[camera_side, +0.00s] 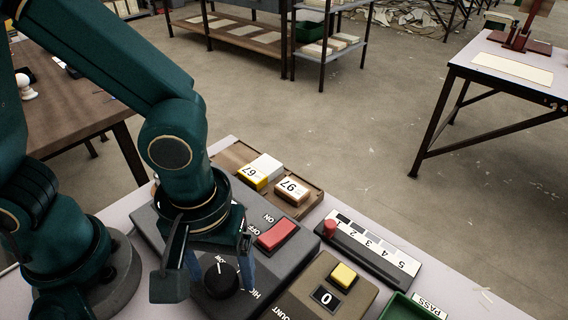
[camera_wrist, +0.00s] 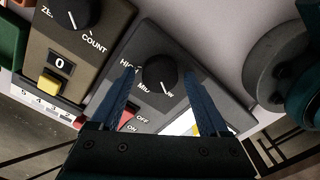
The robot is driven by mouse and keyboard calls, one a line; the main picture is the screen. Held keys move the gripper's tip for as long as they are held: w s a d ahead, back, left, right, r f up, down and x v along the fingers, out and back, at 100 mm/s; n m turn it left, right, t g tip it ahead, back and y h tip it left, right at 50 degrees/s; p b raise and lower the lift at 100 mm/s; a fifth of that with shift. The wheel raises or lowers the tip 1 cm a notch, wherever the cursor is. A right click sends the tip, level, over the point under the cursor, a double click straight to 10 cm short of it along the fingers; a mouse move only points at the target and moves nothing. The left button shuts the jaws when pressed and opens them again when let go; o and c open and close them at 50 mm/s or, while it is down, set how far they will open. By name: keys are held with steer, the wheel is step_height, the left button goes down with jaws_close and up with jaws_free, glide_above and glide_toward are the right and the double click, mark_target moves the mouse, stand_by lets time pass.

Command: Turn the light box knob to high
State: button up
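The light box (camera_side: 291,262) is a dark grey case with a red ON/OFF switch (camera_side: 277,234) and a round black knob (camera_side: 221,282). The knob's white line points at LOW. The knob also shows in the wrist view (camera_wrist: 160,74), with the labels HIGH, MID and LOW beside it. My gripper (camera_side: 222,276) is over the box, pointing down. In the wrist view its two blue fingers (camera_wrist: 160,72) are apart, one on each side of the knob, with visible gaps. Whether the fingertips reach down to knob height is hard to tell.
A counter box (camera_side: 329,292) with a yellow button stands right of the light box. A numbered slider (camera_side: 368,247) with a red handle lies behind it. A wooden tray (camera_side: 232,156) holds numbered blocks. A green bin (camera_side: 396,309) is at the front.

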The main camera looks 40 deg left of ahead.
jaws_close()
steer(key=shift+m, duration=0.3)
steer(key=m, duration=1.1)
steer(key=shift+d, duration=0.1)
steer(key=m, duration=0.6)
steer(key=shift+s+m, duration=0.1)
steer(key=shift+m, duration=0.3)
steer(key=m, duration=0.5)
steer(key=shift+m, duration=0.3)
